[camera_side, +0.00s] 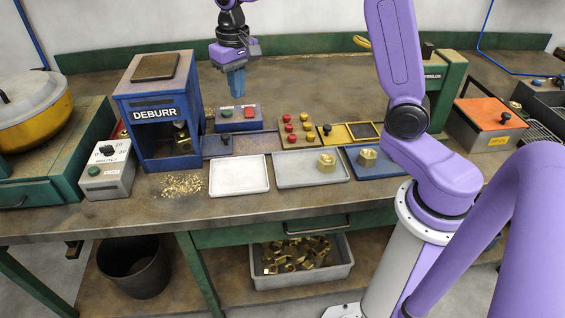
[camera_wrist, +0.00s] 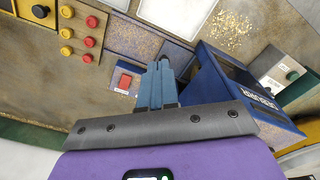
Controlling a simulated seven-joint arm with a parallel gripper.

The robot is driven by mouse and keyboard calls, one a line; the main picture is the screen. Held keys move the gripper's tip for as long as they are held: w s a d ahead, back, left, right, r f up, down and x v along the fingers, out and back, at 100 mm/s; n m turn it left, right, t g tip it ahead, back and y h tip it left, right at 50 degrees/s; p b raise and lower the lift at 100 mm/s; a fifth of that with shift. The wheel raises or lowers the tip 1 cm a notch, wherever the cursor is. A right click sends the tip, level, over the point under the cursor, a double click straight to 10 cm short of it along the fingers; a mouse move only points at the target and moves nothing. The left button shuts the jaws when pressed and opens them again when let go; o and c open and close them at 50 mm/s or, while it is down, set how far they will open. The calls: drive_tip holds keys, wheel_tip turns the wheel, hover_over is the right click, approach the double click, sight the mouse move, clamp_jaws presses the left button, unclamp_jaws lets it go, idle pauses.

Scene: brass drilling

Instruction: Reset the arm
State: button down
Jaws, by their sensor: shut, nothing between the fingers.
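My gripper (camera_side: 236,82) is shut and empty. It hangs above the back part of the bench, fingers pointing down, behind a blue box with a green and a red button (camera_side: 239,117). In the wrist view its blue fingers (camera_wrist: 158,68) are together, next to the red button of that box (camera_wrist: 126,82). The blue DEBURR machine (camera_side: 160,110) stands to the left of my gripper in the side view, with a brass part (camera_side: 182,140) in its opening. The machine is at the right in the wrist view (camera_wrist: 235,90).
A white tray (camera_side: 239,187), a grey tray (camera_side: 285,180) with a brass part (camera_side: 327,162) and a blue tray (camera_side: 350,172) with another line the bench front. A board with red and yellow knobs (camera_side: 283,135) stands behind. Brass chips (camera_side: 183,185) lie left. The back bench surface (camera_side: 300,80) is mostly free.

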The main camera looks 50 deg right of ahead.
drive_tip(key=s+a+n, duration=0.2)
drive_tip(key=s+n, duration=0.2)
drive_tip(key=s, duration=0.5)
drive_tip(key=s+a+n, duration=0.3)
drive_tip(key=s+n, duration=0.1)
drive_tip(key=s, duration=0.4)
drive_tip(key=s+d+f+n, duration=0.1)
drive_tip(key=s+d+n, duration=0.1)
drive_tip(key=s, duration=0.5)
drive_tip(key=s+d+f+n, duration=0.2)
drive_tip(key=s+n, duration=0.2)
drive_tip(key=s, duration=0.3)
drive_tip(key=shift+s+y, duration=0.3)
drive_tip(key=shift+s, duration=0.1)
